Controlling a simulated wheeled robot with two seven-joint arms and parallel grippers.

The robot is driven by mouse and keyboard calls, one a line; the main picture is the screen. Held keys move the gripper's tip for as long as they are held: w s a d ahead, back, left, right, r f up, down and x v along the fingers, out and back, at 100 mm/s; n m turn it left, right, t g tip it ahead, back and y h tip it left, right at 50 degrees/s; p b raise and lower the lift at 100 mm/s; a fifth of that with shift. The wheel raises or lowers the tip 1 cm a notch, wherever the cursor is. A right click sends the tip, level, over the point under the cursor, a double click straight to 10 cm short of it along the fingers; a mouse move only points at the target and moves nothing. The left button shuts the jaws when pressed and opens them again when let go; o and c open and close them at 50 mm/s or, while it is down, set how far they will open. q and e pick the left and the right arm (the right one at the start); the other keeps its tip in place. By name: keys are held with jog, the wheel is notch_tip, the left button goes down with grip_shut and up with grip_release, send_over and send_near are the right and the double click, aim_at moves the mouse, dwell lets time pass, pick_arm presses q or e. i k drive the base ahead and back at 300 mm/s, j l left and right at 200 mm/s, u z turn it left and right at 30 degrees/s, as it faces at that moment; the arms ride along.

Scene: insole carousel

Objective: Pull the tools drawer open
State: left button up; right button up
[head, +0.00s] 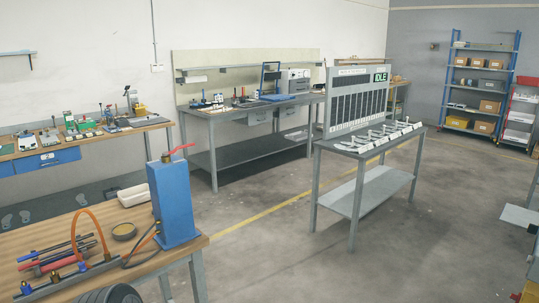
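Several drawers are in view, and no readable label shows which is the tools drawer. A blue drawer (46,161) hangs under the wooden top of the left bench (100,133) and looks closed. A grey drawer unit (260,118) hangs under the middle workbench (240,107), with a second grey drawer (289,111) to its right. Both look closed, but they are small at this distance. Neither of my grippers is in view.
A grey stand with a slotted panel (357,100) stands right of centre. Blue shelving (483,85) is at the back right. Open concrete floor (400,240) lies between.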

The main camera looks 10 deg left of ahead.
aim_at(254, 119)
jog(key=i+z, duration=0.2)
jog(key=i, duration=0.45)
jog(key=i+z, duration=0.2)
jog(key=i, duration=0.4)
jog(key=i+j+z, duration=0.15)
jog(key=i, duration=0.5)
jog(key=i+u, duration=0.15)
jog(key=i, duration=0.35)
jog(key=i+l+u, duration=0.15)
jog(key=i, duration=0.4)
jog(key=i+j+u, duration=0.15)
jog(key=i+u, duration=0.25)
jog(key=i+j+u, duration=0.1)
jog(key=u, duration=0.25)
jog(key=i+u, duration=0.4)
jog(key=i+l+u, duration=0.15)
jog(key=i+u, duration=0.2)
jog(key=i+j, duration=0.1)
jog(key=i, duration=0.8)
jog(key=i+j, duration=0.15)
jog(key=i, duration=1.3)
jog(key=z, duration=0.6)
